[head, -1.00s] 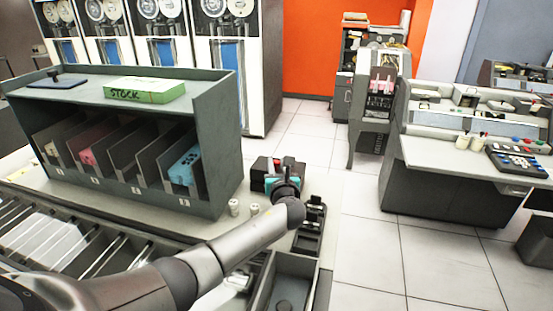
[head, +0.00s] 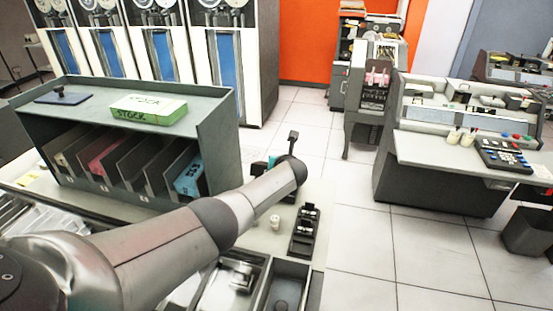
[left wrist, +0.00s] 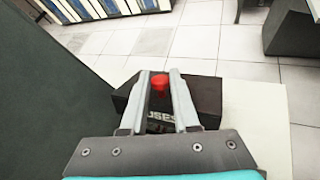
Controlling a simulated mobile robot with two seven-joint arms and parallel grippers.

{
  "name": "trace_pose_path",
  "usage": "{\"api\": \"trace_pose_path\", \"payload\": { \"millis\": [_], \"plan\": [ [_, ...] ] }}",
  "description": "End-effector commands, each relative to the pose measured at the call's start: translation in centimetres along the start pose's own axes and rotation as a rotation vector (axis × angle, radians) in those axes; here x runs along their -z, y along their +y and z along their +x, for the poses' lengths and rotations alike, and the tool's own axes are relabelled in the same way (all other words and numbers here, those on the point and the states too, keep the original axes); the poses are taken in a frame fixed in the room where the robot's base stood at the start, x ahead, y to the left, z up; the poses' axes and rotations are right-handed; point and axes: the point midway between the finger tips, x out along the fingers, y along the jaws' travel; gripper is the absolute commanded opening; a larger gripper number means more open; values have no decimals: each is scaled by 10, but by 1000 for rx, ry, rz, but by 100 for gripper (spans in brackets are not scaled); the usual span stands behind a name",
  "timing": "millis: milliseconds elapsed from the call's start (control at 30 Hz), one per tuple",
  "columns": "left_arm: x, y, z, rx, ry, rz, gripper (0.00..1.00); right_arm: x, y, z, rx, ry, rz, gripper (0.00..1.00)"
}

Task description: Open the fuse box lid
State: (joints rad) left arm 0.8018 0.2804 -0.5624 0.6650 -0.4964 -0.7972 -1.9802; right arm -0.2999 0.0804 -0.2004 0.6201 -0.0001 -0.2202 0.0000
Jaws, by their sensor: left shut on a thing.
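The fuse box (left wrist: 207,98) is a dark box on a pale tabletop, with part of its lettering, "USES", showing between my fingers in the left wrist view. A red knob (left wrist: 159,83) on it sits between the fingertips of my left gripper (left wrist: 160,80), which is shut on it. Whether the lid is raised at all I cannot tell. In the head view my left arm hides most or all of the box, and the fingertips are hidden too. My right gripper is in neither view.
A grey card rack (head: 222,140) with a green box (head: 149,109) on top stands left of the arm. A black holder (head: 305,231) and a small white cylinder (head: 275,222) are on the table near my arm. Open floor (head: 345,240) lies to the right.

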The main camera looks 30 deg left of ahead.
Motion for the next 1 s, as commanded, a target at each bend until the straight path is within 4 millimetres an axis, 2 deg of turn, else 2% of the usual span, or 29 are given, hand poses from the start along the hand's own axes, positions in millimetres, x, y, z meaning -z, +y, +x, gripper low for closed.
{"api": "trace_pose_path", "payload": {
  "millis": [400,933,967,1000],
  "plan": [
    [-6,-2,4,0,70,28,0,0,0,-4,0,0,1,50],
    [-6,-2,5,0,78,33,0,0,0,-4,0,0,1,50],
    [-6,-2,5,0,78,33,31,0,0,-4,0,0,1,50],
    [-6,-2,5,0,78,33,36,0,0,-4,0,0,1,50]
  ]
}}
